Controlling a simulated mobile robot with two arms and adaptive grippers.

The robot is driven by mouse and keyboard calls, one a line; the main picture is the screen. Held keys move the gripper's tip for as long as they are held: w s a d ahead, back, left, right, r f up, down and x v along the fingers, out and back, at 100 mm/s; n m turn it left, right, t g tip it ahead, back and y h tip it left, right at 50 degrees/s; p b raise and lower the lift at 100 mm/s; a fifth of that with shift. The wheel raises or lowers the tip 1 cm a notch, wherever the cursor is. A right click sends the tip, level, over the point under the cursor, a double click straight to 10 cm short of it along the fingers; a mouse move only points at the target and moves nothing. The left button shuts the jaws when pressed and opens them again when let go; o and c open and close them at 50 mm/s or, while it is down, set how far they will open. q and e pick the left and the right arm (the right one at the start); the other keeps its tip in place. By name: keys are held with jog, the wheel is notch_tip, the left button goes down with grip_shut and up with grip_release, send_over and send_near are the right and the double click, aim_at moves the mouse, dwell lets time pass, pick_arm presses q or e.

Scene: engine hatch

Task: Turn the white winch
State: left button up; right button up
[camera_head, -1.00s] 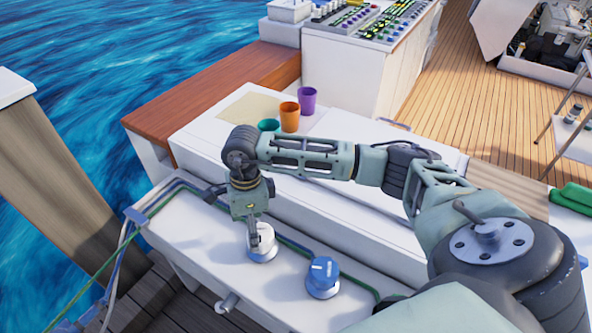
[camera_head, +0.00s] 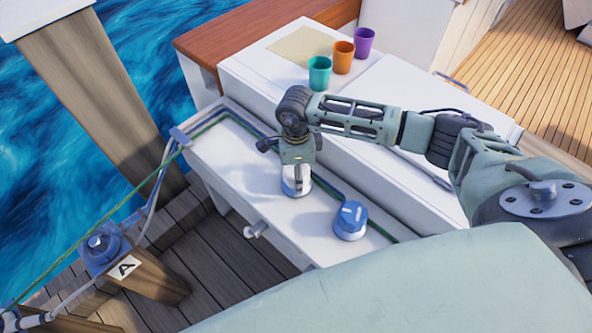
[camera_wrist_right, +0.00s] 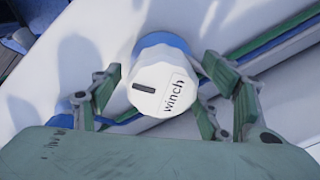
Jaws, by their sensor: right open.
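The white winch (camera_head: 297,186) is a white knob on a blue base on the white ledge, partly hidden under my right gripper (camera_head: 297,178) in the head view. In the right wrist view the winch (camera_wrist_right: 160,82) shows its scalloped white top with a dark slot and a label reading "winch". My right gripper (camera_wrist_right: 165,95) is open, with green fingers on both sides of the winch. I see a gap between the fingers and the knob on both sides. My left gripper is not in view.
A blue knob (camera_head: 350,221) stands to the right on the same ledge. A green line runs along the ledge. Teal (camera_head: 319,73), orange (camera_head: 343,57) and purple (camera_head: 364,39) cups stand on the white bench behind. A post marked A (camera_head: 148,275) is at lower left.

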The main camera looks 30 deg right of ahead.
jog(key=c, duration=1.1)
jog(key=shift+m, duration=0.3)
jog(key=shift+c, duration=0.2)
jog(key=m+b, duration=0.1)
jog(key=m, duration=0.2)
jog(key=shift+m+b, duration=0.45)
jog(key=shift+m, duration=1.85)
jog(key=shift+a, duration=0.1)
jog(key=o, duration=1.1)
jog(key=shift+w, duration=0.1)
jog(key=shift+o, duration=0.2)
